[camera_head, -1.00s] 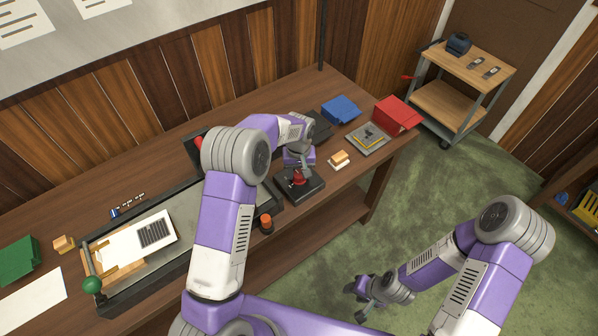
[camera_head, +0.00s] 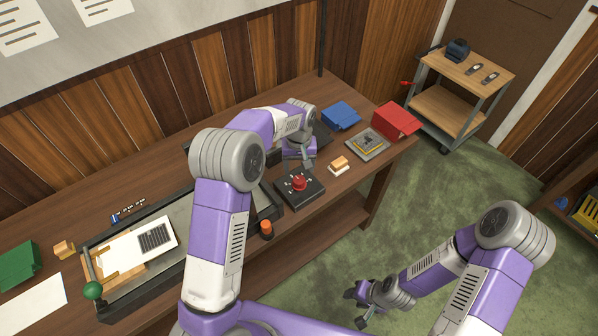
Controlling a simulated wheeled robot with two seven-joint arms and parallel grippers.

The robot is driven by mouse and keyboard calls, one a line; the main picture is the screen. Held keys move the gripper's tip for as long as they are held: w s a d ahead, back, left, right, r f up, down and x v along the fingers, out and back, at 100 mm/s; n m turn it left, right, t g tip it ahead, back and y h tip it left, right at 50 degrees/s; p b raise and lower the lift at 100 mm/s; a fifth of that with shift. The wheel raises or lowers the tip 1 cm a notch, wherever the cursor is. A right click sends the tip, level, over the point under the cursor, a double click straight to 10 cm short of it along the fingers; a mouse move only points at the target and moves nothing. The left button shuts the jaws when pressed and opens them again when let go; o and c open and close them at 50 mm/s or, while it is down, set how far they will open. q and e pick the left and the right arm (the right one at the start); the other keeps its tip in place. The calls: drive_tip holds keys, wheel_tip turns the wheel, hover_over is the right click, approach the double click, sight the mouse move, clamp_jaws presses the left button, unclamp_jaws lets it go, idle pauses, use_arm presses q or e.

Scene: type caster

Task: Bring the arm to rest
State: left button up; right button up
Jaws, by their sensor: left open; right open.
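My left arm reaches over the wooden bench, and its gripper (camera_head: 299,164) is open and empty just behind the black box with the red knob (camera_head: 299,183). The gripper is apart from the knob, and its fingers are small and partly hidden at this distance. My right gripper (camera_head: 364,300) hangs low over the green floor in front of the bench. It is open and holds nothing that I can see.
On the bench (camera_head: 345,206) are a long machine bed with a white sheet (camera_head: 118,255), an orange button (camera_head: 266,228), a small wood-and-white block (camera_head: 339,165), a grey plate (camera_head: 368,145), a blue box (camera_head: 341,115) and a red box (camera_head: 396,120). A cart (camera_head: 450,110) stands at the back right.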

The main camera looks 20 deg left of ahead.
use_arm(q)
drive_tip(key=shift+r, duration=0.4)
